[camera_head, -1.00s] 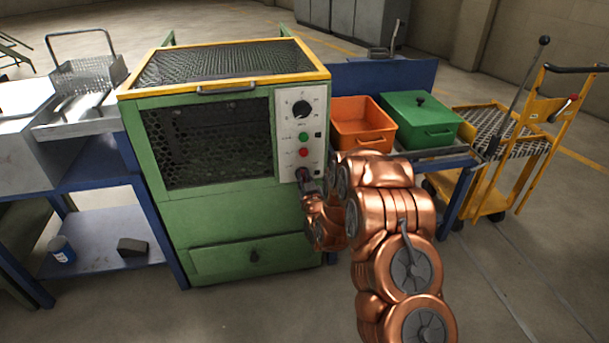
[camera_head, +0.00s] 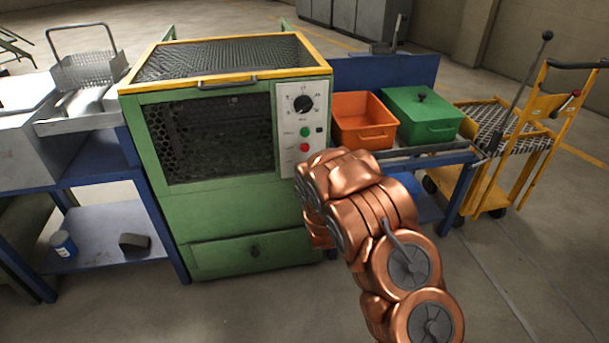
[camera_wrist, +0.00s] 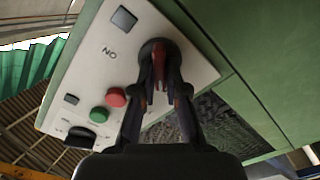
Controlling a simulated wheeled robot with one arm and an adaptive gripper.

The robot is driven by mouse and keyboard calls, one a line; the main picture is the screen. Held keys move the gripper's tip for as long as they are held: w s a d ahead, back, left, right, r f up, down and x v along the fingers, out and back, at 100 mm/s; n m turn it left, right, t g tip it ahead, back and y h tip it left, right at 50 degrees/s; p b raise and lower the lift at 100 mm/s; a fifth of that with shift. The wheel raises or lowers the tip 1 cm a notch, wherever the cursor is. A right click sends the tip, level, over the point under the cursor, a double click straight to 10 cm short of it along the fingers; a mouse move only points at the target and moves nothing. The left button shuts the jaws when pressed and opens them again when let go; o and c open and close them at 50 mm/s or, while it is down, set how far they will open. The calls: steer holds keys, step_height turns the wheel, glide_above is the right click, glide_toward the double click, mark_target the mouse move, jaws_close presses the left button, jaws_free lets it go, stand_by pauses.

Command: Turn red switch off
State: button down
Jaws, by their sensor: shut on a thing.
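The red switch (camera_wrist: 159,62) sits in a dark round mount on the white control panel (camera_wrist: 185,35). In the wrist view my gripper (camera_wrist: 158,90) has its two dark fingers closed around the switch's lever. In the head view the panel (camera_head: 313,158) is on the right front of the green furnace (camera_head: 220,215). There my copper arm covers the panel's lower end, the switch and the gripper fingers. The word "NO" as seen in the wrist view stands beside the switch.
A red button (camera_wrist: 116,97), a green button (camera_wrist: 98,114) and a black knob (camera_wrist: 80,136) are on the same panel. An orange bin (camera_head: 362,122) and a green lidded box (camera_head: 420,117) stand on the blue bench to the right. A yellow cart (camera_head: 490,180) stands farther right.

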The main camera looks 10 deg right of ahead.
stand_by(0.5)
steer(key=c, duration=1.2)
jaws_free()
steer(key=s, duration=0.7)
steer(key=shift+s, duration=0.2)
